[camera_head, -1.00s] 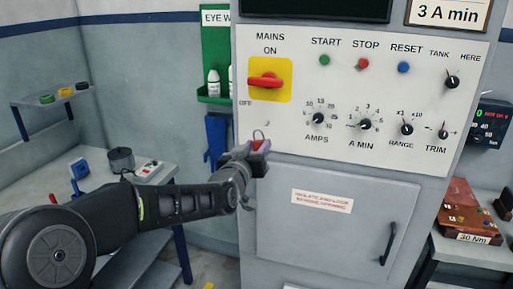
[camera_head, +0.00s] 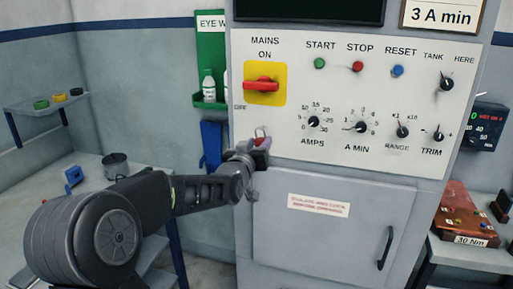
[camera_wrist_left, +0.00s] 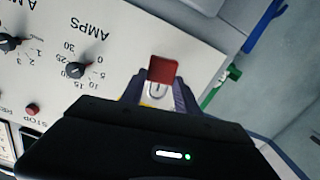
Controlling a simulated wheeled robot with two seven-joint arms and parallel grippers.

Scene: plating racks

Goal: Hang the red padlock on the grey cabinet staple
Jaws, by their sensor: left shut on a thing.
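The red padlock (camera_head: 264,142) is near the lower left corner of the panel on the grey cabinet (camera_head: 268,215), its pale shackle pointing up. My left gripper (camera_head: 258,149) is shut on it, seen from behind, and covers part of it in the head view. In the left wrist view the red padlock body (camera_wrist_left: 163,70) sits between the two fingers (camera_wrist_left: 162,92), with a pale loop showing just beside it. I cannot make out the staple clearly; the padlock and gripper may hide it. Whether the shackle touches the cabinet I cannot tell. My right gripper is not in view.
The red MAINS switch (camera_head: 261,85) on its yellow plate is just above the padlock. Dials (camera_head: 314,122) lie to the right. The cabinet door (camera_head: 335,230) is below. A green eyewash holder (camera_head: 210,100) hangs on the wall at left.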

